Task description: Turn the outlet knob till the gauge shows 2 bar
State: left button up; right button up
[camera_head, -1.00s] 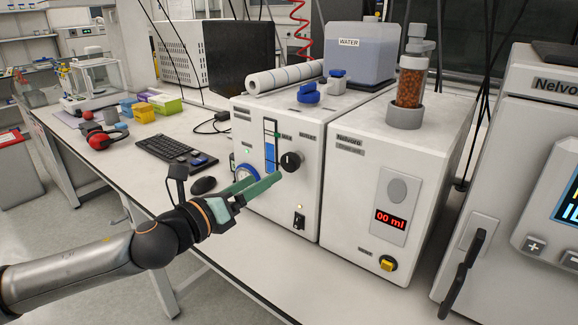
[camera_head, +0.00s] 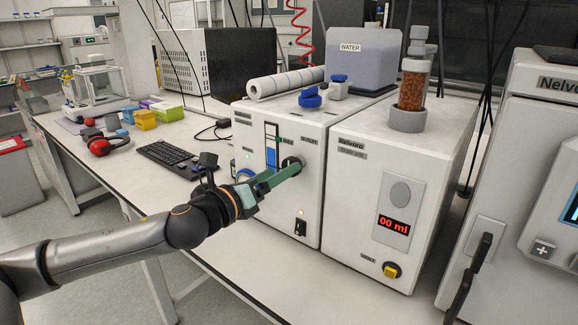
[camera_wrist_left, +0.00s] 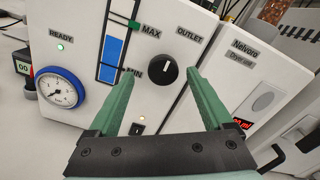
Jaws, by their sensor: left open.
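The black outlet knob (camera_wrist_left: 163,71) with a white mark sits on the white machine's front, below the word OUTLET. In the head view the knob (camera_head: 292,162) is partly hidden behind my gripper. The blue-rimmed gauge (camera_wrist_left: 58,90) is at the left in the wrist view; its needle points to the lower left, and its small numbers are hard to read. My left gripper (camera_head: 290,172) is open with green fingers pointing at the machine front. In the wrist view the left gripper (camera_wrist_left: 160,85) has its fingers on either side of the knob, apart from it.
A dryer unit (camera_head: 350,190) with a 00 ml display stands right of the machine. A small black switch (camera_head: 301,223) is below the knob. A keyboard (camera_head: 175,158) and red ear muffs (camera_head: 103,146) lie on the bench to the left.

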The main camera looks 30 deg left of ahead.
pick_arm(q)
jog(key=w, duration=0.2)
jog(key=w+p, duration=0.1)
jog(key=shift+w+d, duration=0.35)
jog(key=shift+w, duration=0.1)
pick_arm(e)
jog(key=shift+s+d+r, duration=0.1)
jog(key=shift+s+d, duration=0.45)
jog(key=shift+d, duration=0.15)
pick_arm(q)
jog(key=c, duration=0.8)
grip_shut()
pick_arm(e)
jog(key=shift+w+a+r, duration=0.2)
jog(key=shift+w+r, duration=0.05)
